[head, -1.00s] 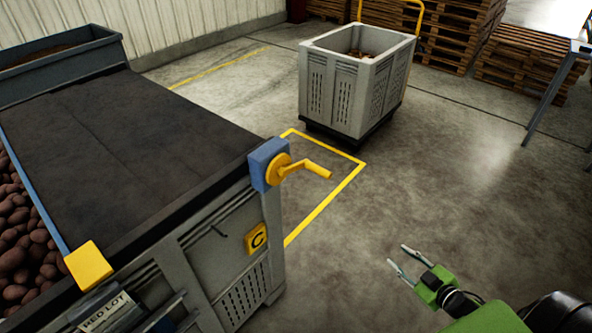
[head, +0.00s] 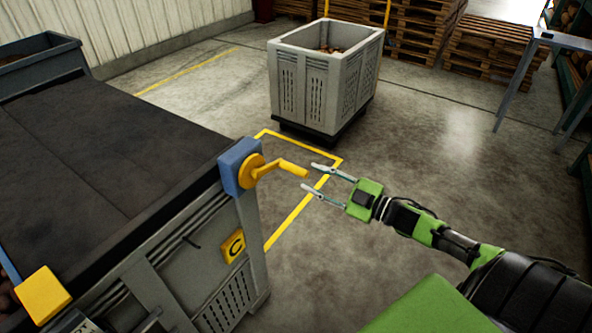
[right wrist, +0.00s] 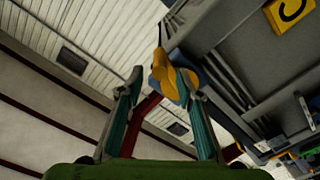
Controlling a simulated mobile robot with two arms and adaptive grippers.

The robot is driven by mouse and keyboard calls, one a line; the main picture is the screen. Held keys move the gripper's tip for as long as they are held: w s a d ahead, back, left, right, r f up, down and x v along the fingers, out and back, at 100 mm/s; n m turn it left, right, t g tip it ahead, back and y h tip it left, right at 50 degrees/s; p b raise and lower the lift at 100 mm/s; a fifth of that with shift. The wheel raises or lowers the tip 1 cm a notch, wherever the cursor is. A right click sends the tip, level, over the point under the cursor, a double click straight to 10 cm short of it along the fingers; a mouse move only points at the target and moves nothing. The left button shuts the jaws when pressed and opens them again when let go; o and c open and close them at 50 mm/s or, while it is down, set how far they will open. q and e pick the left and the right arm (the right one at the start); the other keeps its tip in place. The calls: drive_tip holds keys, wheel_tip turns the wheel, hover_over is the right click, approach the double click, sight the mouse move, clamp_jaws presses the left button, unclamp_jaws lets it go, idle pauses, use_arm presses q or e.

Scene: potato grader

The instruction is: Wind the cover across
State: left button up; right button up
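The dark cover (head: 95,150) lies flat over the large grey bin (head: 205,262) at left. A yellow crank (head: 252,170) with a handle pointing right sits on a blue housing (head: 230,158) at the bin's corner. My right gripper (head: 308,176) is open, its fingertips just at the handle's outer end in the head view; contact cannot be told. In the right wrist view, the crank (right wrist: 172,76) shows ahead at the fingertips, nearer the right finger. My left gripper is not in view.
A yellow block (head: 42,294) caps the blue bar at the cover's near edge. A yellow "C" plate (head: 234,246) is on the bin's side. A smaller grey crate (head: 322,85) stands behind. Floor on the right is clear; pallets (head: 480,50) are stacked at the back.

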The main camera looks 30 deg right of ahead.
sight(281, 163)
drive_tip(key=shift+x, duration=3.25)
drive_tip(key=shift+c, duration=0.5)
clamp_jaws()
